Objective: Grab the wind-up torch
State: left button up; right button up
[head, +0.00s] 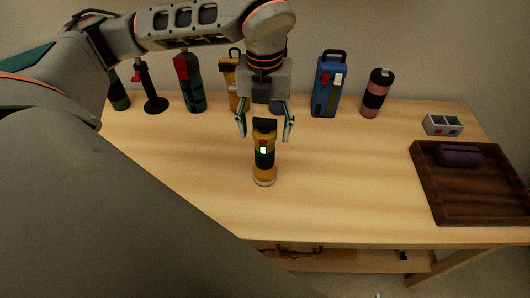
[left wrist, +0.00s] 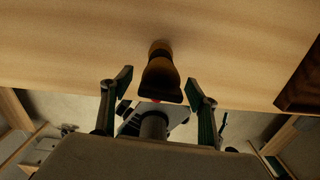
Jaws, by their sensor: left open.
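A yellow and black upright cylinder with a dark green band, a small white patch and a black top, which looks like the wind-up torch (head: 264,172), stands on the table in the middle of the head view. My left gripper (head: 265,133) hangs above and around its black top, one finger on each side, open. In the left wrist view the torch (left wrist: 161,72) shows between the open fingers of my left gripper (left wrist: 160,84), with gaps on both sides. Whether a finger touches it I cannot tell. My right gripper is not in view.
At the back of the wooden table (head: 340,190) stand a dark red-topped bottle (head: 190,85), a yellow item (head: 230,85), a blue lantern-like item (head: 327,88) and a pink-black cylinder (head: 375,93). A grey box (head: 443,124) and a dark tray (head: 428,195) with a purple case (head: 459,155) are right.

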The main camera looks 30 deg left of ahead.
pick_arm(q)
jog(key=shift+f, duration=1.25)
grip_shut()
jog(key=shift+w+r, duration=0.1)
jog(key=shift+r, duration=0.05)
